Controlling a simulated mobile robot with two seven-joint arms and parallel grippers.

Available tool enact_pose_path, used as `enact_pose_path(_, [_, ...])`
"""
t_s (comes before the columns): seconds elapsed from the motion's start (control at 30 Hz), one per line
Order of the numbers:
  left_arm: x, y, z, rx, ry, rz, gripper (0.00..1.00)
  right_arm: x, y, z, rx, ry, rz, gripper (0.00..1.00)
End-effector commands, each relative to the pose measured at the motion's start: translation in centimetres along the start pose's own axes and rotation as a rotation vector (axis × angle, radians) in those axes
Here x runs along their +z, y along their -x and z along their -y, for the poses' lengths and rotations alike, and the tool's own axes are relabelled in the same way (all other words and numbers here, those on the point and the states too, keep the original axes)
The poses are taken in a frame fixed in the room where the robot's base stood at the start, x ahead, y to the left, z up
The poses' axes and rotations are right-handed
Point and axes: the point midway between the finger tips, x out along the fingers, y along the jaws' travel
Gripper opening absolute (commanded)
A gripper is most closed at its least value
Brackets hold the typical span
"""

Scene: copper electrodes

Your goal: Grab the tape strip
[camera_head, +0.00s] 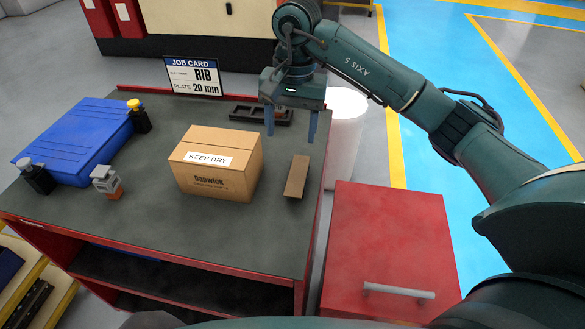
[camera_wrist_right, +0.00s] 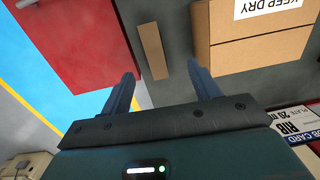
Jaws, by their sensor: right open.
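A narrow brown strip (camera_head: 297,176), which looks like the tape strip, lies on the dark tabletop near its right edge, just right of the cardboard box. It also shows in the right wrist view (camera_wrist_right: 153,50), beyond the fingertips and between their lines. My right gripper (camera_head: 291,135) is open and empty, fingers pointing down, above the table and behind the strip in the head view. Its two spread fingers show in the wrist view (camera_wrist_right: 161,76), with nothing between them. My left gripper is not in view.
The cardboard box (camera_head: 215,179) stands close beside the strip. A black tray (camera_head: 245,112) and a job card sign (camera_head: 193,77) are at the back. A blue case (camera_head: 75,142) is at left. A red cabinet (camera_head: 390,240) stands right of the table. The front tabletop is clear.

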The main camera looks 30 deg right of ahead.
Motion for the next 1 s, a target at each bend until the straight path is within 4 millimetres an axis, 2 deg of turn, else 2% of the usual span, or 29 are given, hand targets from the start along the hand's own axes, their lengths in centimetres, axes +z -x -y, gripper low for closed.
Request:
enact_pose_path(0.1, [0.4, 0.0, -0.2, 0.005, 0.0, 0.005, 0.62, -1.0, 0.0, -0.9, 0.042, 0.008, -0.041, 0.62])
enact_pose_path(0.43, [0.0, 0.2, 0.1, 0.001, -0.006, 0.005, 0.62, -1.3, -5.6, -1.2, 0.044, 0.008, -0.04, 0.62])
enact_pose_path(0.67, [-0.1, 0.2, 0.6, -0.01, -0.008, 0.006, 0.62, -1.5, -7.3, -1.3, 0.042, 0.008, -0.042, 0.62])
enact_pose_path(0.87, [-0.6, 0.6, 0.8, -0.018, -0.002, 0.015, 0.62, -1.9, -10.1, -1.7, 0.044, 0.007, -0.037, 0.62])
enact_pose_path(1.0, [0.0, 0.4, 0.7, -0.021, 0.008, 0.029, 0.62, -2.1, -11.7, -1.7, 0.042, 0.008, -0.041, 0.62])
